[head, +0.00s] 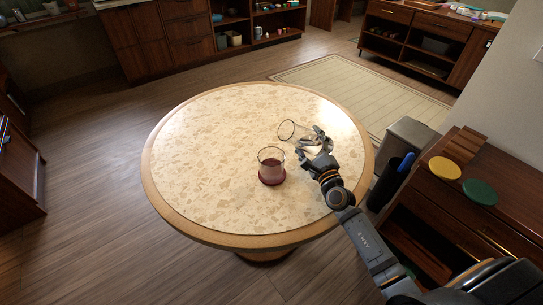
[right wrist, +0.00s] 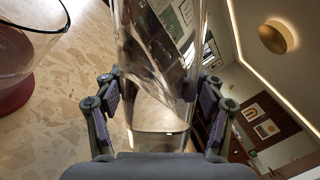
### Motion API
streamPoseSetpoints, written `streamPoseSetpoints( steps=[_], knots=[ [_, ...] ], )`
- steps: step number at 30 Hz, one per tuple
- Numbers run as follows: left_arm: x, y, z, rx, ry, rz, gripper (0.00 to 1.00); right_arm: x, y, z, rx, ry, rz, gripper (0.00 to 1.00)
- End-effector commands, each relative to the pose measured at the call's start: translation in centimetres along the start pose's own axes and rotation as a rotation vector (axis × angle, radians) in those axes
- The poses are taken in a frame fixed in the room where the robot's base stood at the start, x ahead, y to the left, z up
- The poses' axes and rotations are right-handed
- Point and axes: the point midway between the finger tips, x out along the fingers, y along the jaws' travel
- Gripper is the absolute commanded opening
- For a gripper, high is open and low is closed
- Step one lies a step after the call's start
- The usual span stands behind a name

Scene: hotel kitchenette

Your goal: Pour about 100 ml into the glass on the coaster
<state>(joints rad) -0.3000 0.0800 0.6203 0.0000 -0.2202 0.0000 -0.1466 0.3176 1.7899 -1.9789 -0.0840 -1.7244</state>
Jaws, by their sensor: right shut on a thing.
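A clear glass (head: 271,160) stands upright on a dark red coaster (head: 272,181) near the middle of the round table. Its lower part looks reddish; I cannot tell whether that is liquid or the coaster showing through. The glass (right wrist: 28,45) also shows at the left of the right wrist view, with its coaster (right wrist: 12,98). My right gripper (head: 318,143) is shut on a clear glass vessel (head: 295,131), which lies well tilted with its mouth to the left, behind and right of the glass. The vessel (right wrist: 158,85) fills the middle of the wrist view; its liquid level is unclear. My left gripper is out of view.
The table top (head: 210,140) is otherwise bare. A side cabinet at the right carries a yellow disc (head: 444,168) and a green disc (head: 480,192). A grey bin (head: 406,140) stands between the table and that cabinet.

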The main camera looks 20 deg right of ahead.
Motion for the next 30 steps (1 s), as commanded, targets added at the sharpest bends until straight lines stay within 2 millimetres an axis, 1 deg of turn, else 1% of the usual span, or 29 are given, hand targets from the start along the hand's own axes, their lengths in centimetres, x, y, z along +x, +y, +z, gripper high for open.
streamPoseSetpoints(
  steps=[16,20,23,25,28,30],
  knots=[
    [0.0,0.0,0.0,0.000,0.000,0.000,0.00,0.1,-0.2,0.2,0.000,-0.003,-0.004,0.07],
    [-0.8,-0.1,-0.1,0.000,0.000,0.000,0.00,0.1,-0.4,0.6,0.039,0.003,-0.004,0.07],
    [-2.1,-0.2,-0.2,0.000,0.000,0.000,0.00,0.2,-0.7,1.3,0.132,0.018,-0.003,0.07],
    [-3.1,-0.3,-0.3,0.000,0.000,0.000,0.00,0.2,-0.8,1.8,0.226,0.032,-0.002,0.07],
    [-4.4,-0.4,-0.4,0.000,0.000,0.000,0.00,0.3,-1.3,1.5,0.403,0.060,0.000,0.07],
    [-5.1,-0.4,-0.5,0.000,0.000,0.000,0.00,0.3,-1.2,1.3,0.532,0.079,0.001,0.07]
  ],
)
